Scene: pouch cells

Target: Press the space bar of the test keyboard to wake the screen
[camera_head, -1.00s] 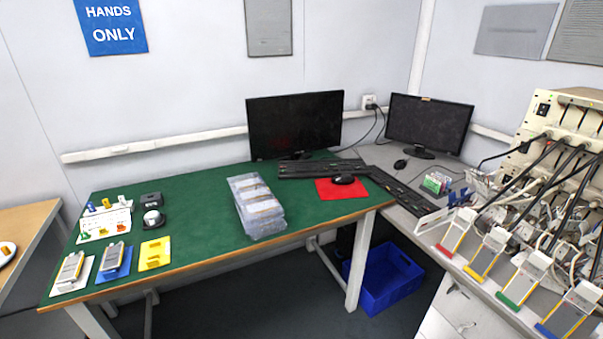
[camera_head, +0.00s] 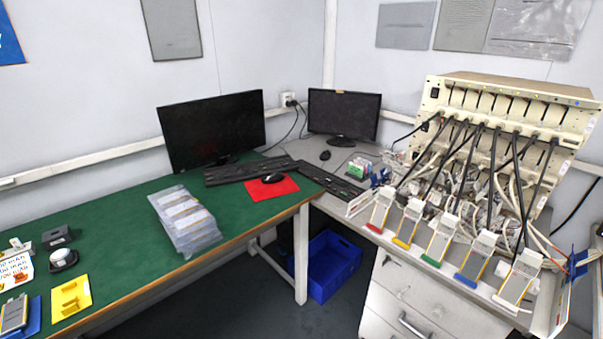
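Two black keyboards show in the head view; I cannot tell from the picture which is the test keyboard. One keyboard (camera_head: 250,171) lies on the green table in front of the left monitor (camera_head: 212,130). The other keyboard (camera_head: 330,183) lies slanted on the grey bench, in front of the right monitor (camera_head: 343,114). Both screens are dark. The space bars are too small to make out. Neither of my grippers is in view.
A black mouse (camera_head: 272,178) sits on a red mat (camera_head: 285,188). Clear plastic trays (camera_head: 186,222) stand on the green table (camera_head: 130,231). A tester rack (camera_head: 510,118) with cables and several pouch-cell holders fills the right bench. A blue crate (camera_head: 328,266) is on the floor.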

